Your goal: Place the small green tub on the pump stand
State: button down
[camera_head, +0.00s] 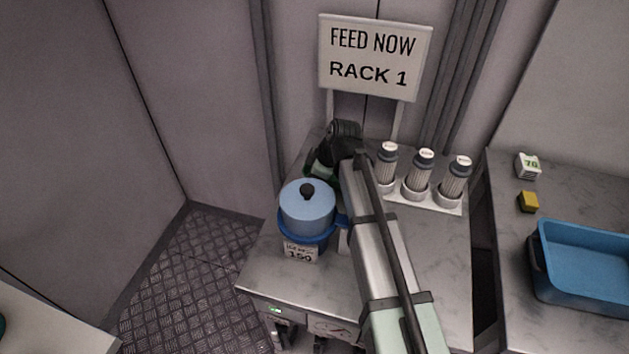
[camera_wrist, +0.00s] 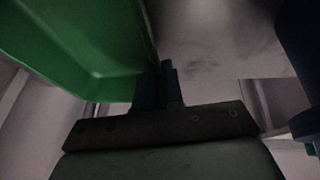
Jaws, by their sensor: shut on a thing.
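The small green tub (camera_wrist: 85,40) fills the upper left of the wrist view. My gripper (camera_wrist: 160,85) has its dark fingers close together at the tub's edge, shut on it. In the head view only a bit of green (camera_head: 319,167) shows beside my gripper (camera_head: 328,160); my arm hides most of the tub. They are at the back of the grey-topped stand (camera_head: 275,265), behind the blue pot. I take this stand, with a green light on its front, to be the pump stand. Whether the tub touches its top, I cannot tell.
A blue lidded pot (camera_head: 307,212) stands close in front of my gripper, with a "150" label (camera_head: 300,252). Several capped bottles (camera_head: 418,175) stand in a white rack (camera_head: 433,204) at right. A blue bin (camera_head: 585,262) is on the right-hand bench. A "RACK 1" sign (camera_head: 374,58) rises behind.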

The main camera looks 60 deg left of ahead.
jog(key=shift+f, duration=0.85)
jog(key=shift+f, duration=0.1)
jog(key=c, duration=1.3)
grip_release()
jog(key=v, duration=1.2)
